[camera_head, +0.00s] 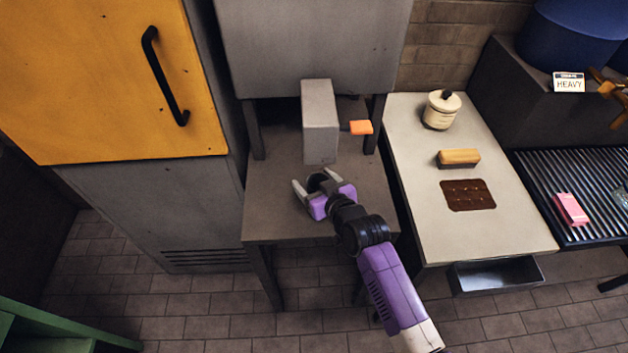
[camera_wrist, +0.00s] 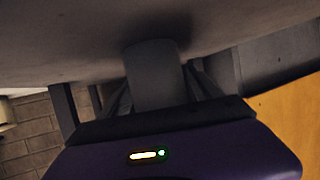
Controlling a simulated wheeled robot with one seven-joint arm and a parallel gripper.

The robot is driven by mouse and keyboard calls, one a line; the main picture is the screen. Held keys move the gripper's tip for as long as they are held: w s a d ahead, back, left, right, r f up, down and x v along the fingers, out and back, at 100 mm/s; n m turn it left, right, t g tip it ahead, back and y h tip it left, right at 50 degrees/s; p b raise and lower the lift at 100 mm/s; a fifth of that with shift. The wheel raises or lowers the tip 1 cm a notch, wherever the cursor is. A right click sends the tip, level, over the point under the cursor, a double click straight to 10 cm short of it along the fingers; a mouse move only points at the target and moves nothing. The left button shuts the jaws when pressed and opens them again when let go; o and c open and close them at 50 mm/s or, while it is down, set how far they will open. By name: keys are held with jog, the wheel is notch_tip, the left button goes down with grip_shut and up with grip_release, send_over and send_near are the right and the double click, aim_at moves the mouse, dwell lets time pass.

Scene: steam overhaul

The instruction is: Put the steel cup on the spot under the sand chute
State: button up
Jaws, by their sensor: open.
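The sand chute (camera_head: 320,125) is a grey box-shaped spout hanging under the large grey hopper, above a small grey table (camera_head: 265,205). A dark round cup shape (camera_head: 317,181), which looks like the steel cup, shows just in front of the chute, between my gripper's fingers. My gripper (camera_head: 314,184) is open around it, low over the table. In the wrist view, which looks upside down, a grey cylinder (camera_wrist: 155,75), apparently the cup, stands against the table surface beyond my purple gripper body. The spot itself cannot be made out.
An orange tab (camera_head: 361,127) sits right of the chute, and table legs flank it. A yellow-doored cabinet (camera_head: 100,80) stands left.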

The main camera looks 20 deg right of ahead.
jog(key=shift+r, duration=0.25)
jog(key=v, duration=1.2)
jog(key=shift+f, duration=0.2)
jog(key=shift+s, duration=0.1)
jog(key=s+m+h, duration=0.1)
jog(key=s, duration=1.7)
jog(key=s+r, duration=0.5)
jog(key=s, duration=0.3)
jog(key=s+r+t, duration=0.1)
jog(key=s+r, duration=0.4)
jog(key=s, duration=0.3)
jog(key=shift+a, duration=0.2)
